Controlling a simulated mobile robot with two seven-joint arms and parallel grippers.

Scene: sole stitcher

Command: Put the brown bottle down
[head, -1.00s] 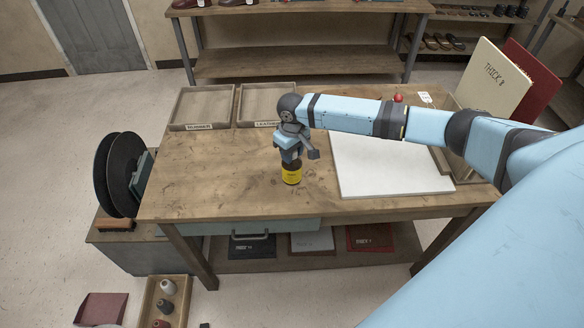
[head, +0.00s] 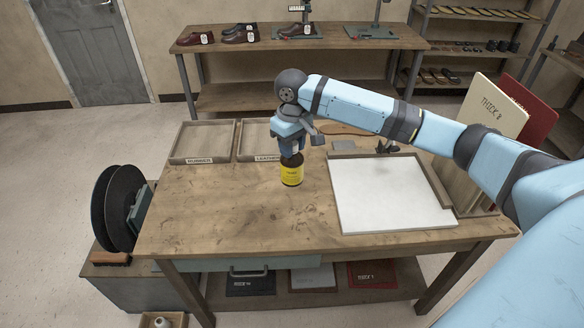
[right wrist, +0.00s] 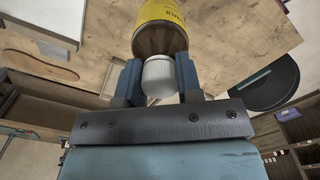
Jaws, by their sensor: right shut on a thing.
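The brown bottle (head: 292,173) has a yellow label and is upright over the middle left of the workbench (head: 230,215). My right gripper (head: 291,151) is above it and shut on its top end. In the right wrist view, the fingers (right wrist: 159,80) close on the white cap (right wrist: 160,77) from both sides, and the bottle's brown shoulder and yellow label (right wrist: 160,12) show beyond. The bottle's base lies outside that view. I cannot tell clearly whether the base touches the wood. My left gripper is not in view.
Rubber (head: 203,161) and leather (head: 258,160) trays lie behind the bottle. A white board (head: 390,195) lies to the right, with upright thick panels (head: 488,108) beyond. Black reels (head: 120,190) stand off the left end. Bare wood surrounds the bottle at the front and left.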

